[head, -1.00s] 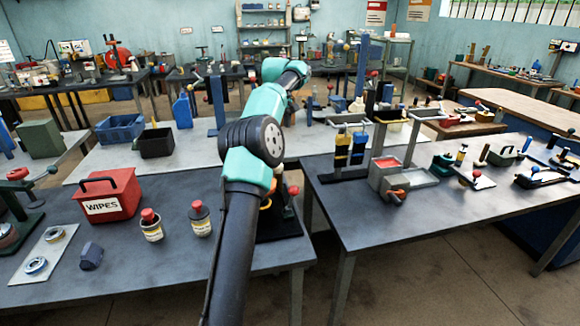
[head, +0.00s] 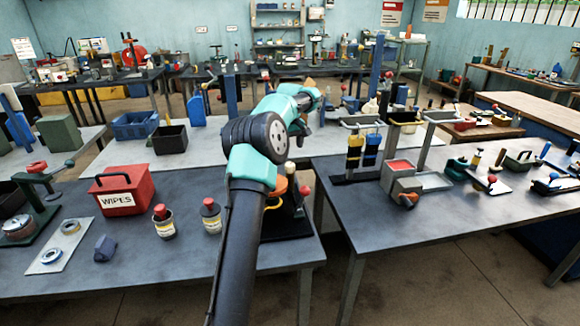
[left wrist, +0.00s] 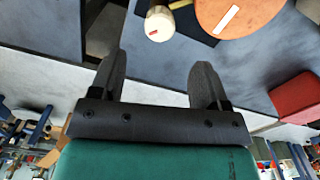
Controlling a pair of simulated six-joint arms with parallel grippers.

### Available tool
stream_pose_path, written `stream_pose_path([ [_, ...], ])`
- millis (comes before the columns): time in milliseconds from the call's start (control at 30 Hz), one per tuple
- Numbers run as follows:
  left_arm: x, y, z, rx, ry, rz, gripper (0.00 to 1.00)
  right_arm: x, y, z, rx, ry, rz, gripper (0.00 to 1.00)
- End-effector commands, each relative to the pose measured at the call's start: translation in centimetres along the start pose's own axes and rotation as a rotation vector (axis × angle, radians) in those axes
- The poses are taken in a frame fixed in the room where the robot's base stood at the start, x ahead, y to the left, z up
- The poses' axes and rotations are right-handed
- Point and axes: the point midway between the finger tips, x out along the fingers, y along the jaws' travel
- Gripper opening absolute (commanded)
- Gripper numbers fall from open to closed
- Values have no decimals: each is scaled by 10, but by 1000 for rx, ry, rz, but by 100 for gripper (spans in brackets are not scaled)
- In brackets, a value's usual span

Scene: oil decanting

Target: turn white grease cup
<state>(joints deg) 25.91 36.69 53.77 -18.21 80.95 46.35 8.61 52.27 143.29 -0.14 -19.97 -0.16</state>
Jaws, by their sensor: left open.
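A stand with a dark base (head: 288,226) is on the near left bench, partly hidden behind my left arm. It carries an orange round part (head: 280,188) and a small cream-white piece (head: 290,167), apparently the white grease cup. In the left wrist view the cream-white cup (left wrist: 159,24) has a small red mark and sits beside the orange disc (left wrist: 235,14), which has a white bar. My left gripper (left wrist: 160,62) is open and empty, with its fingers apart from the cup. In the head view this gripper (head: 301,132) hangs above the stand. My right gripper is not in view.
A red WIPES box (head: 121,190) and two small red-capped bottles (head: 163,222) (head: 211,216) stand left of the stand. Round parts lie on a pale plate (head: 62,246). A gap separates this bench from the right bench (head: 400,235).

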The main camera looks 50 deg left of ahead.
Motion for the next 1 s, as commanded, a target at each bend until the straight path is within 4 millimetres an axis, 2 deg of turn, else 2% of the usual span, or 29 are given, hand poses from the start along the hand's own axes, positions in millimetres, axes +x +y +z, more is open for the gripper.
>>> stream_pose_path([
  [300, 56, 0, 0, -1, -2, -2, 69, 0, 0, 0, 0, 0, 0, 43],
  [500, 83, 0, 0, 0, -2, -1, 69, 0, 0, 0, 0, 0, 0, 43],
  [667, 92, 0, 0, 0, 0, 0, 69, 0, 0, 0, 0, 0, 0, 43],
  [933, 93, 0, 0, 0, 0, 0, 69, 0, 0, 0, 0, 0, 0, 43],
  [1000, 93, 0, 0, 0, 0, 0, 64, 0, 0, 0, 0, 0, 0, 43],
])
